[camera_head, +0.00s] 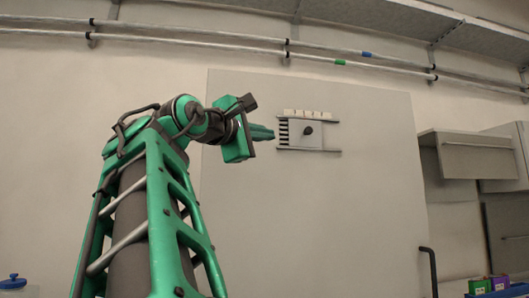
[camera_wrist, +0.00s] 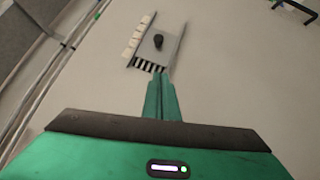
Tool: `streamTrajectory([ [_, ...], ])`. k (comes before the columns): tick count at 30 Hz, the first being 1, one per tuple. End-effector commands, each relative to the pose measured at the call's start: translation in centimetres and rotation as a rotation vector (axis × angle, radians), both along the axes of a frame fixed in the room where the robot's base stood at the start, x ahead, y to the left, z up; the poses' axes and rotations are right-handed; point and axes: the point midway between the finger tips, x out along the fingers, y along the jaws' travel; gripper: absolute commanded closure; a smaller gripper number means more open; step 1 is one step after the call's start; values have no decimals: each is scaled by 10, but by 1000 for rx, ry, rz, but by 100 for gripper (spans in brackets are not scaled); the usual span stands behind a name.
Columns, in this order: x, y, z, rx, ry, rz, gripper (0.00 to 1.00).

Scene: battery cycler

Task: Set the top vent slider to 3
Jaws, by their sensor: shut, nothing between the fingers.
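The vent slider (camera_head: 318,144) is a grey plate with a dark round knob (camera_head: 308,130), set between two rails on the large grey panel (camera_head: 370,190). Dark vent slots (camera_head: 284,133) show at its left end, and a strip of pale marked tiles (camera_head: 307,114) runs above it; the marks are too small to read. My gripper (camera_head: 272,133) is shut and empty, just left of the slotted end. In the wrist view, the shut fingertips (camera_wrist: 162,76) point at the slots (camera_wrist: 150,66), with the knob (camera_wrist: 159,41) farther along the plate. I cannot tell whether the fingertips touch the vent.
Pipes (camera_head: 200,41) run along the wall above the panel. A shelf (camera_head: 390,20) is at the top right and a grey cabinet (camera_head: 475,155) stands right of the panel. A dark bent handle (camera_head: 432,268) is at the panel's lower right. The panel below the vent is clear.

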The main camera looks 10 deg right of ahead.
Motion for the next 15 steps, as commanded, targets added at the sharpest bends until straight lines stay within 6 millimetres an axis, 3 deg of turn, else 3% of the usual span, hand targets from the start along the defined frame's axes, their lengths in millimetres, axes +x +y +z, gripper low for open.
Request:
streamTrajectory([
  [5,-1,-6,9,-18,-11,-8,100],
  [15,40,-55,19,-15,-11,-23,100],
])
